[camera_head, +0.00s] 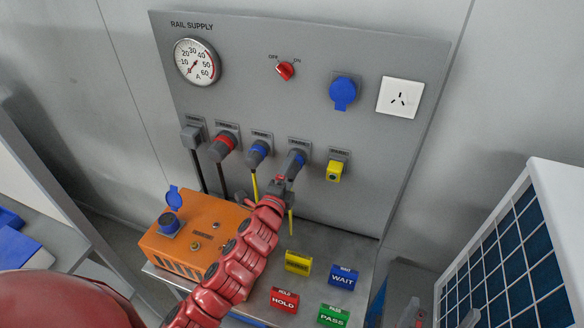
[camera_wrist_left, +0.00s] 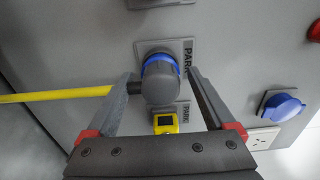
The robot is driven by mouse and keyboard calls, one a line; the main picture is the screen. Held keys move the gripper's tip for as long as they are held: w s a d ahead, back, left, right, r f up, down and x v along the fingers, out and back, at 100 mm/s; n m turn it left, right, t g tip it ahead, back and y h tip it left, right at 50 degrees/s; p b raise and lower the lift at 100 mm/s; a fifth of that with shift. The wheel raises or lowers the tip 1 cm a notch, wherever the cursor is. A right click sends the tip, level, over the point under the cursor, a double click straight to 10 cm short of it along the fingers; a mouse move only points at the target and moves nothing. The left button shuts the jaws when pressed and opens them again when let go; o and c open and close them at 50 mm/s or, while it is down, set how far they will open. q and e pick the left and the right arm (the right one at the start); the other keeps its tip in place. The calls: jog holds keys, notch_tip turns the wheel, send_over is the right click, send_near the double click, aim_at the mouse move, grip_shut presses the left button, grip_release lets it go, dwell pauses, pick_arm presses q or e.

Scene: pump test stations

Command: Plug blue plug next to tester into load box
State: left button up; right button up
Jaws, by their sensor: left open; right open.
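A blue-ringed grey plug (camera_head: 294,161) with a yellow cable sits in the fourth holder of the panel row. It also shows in the left wrist view (camera_wrist_left: 161,80), beside a "PARK" label. My left gripper (camera_head: 284,182) is open, its two fingers (camera_wrist_left: 165,95) on either side of the plug body; contact is not clear. A second blue-ringed plug (camera_head: 258,152), also with a yellow cable, sits one holder to the left. The orange box (camera_head: 205,225) has a blue socket (camera_head: 169,222) on top with its lid (camera_head: 174,198) raised. My right gripper (camera_head: 441,312) is partly visible at the bottom edge, open.
The panel carries a gauge (camera_head: 197,62), a red switch (camera_head: 285,70), a lidded blue socket (camera_head: 343,93) and a white outlet (camera_head: 400,97). A red plug (camera_head: 222,145) and yellow block (camera_head: 335,171) flank the plugs. Coloured signs (camera_head: 342,277) stand on the shelf.

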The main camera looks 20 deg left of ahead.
aim_at(289, 175)
pick_arm(q)
jog(key=shift+w, duration=0.6)
jog(key=shift+b, duration=0.3)
dwell(0.9)
grip_shut()
dwell(0.3)
jog(key=shift+s, duration=0.15)
jog(key=shift+s+a, duration=0.1)
jog(key=shift+s, duration=2.75)
